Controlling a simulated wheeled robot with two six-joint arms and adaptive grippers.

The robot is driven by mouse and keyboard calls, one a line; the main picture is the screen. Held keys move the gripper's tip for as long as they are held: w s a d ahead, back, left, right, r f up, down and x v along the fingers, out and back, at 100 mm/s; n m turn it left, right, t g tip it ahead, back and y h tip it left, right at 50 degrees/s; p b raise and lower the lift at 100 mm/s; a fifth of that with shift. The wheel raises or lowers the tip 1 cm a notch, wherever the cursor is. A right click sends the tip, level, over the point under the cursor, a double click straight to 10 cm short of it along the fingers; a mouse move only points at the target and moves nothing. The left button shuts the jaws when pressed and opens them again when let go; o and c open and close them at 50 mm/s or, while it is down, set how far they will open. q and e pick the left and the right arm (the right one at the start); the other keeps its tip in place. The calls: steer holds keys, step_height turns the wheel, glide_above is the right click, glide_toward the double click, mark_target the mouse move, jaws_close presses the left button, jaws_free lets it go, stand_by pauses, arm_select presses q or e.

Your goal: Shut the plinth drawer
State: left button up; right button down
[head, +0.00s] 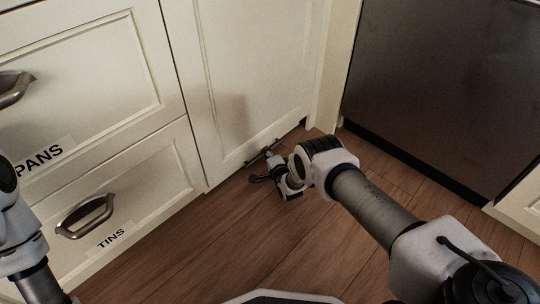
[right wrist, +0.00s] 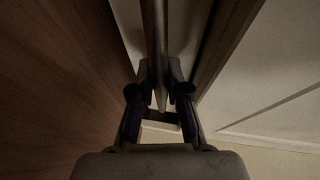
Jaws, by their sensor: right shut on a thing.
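The plinth drawer is low at the floor, under the cream cabinet door (head: 245,75); its front is mostly hidden in the head view. Its dark bar handle (head: 263,151) shows at the foot of the door. My right gripper (head: 269,162) is down at floor level, shut on this handle. In the right wrist view the bar (right wrist: 154,40) runs between the two fingers (right wrist: 160,95), with a pale narrow face behind it. I cannot tell how far the drawer stands out. My left arm shows at the left edge, but its gripper is out of view.
The wooden floor (head: 215,240) is clear in front of the cabinets. At the left are drawers labelled PANS (head: 90,60) and TINS (head: 130,200), both with metal handles. A dark steel appliance (head: 440,90) stands at the right, close to my right arm.

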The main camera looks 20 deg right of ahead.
steer(key=c, duration=1.2)
jaws_free()
steer(key=shift+s, duration=0.1)
steer(key=s, duration=0.4)
steer(key=s+r, duration=0.1)
steer(key=s, duration=0.2)
steer(key=s+r, duration=0.1)
steer(key=s, duration=0.3)
steer(key=shift+s, duration=0.35)
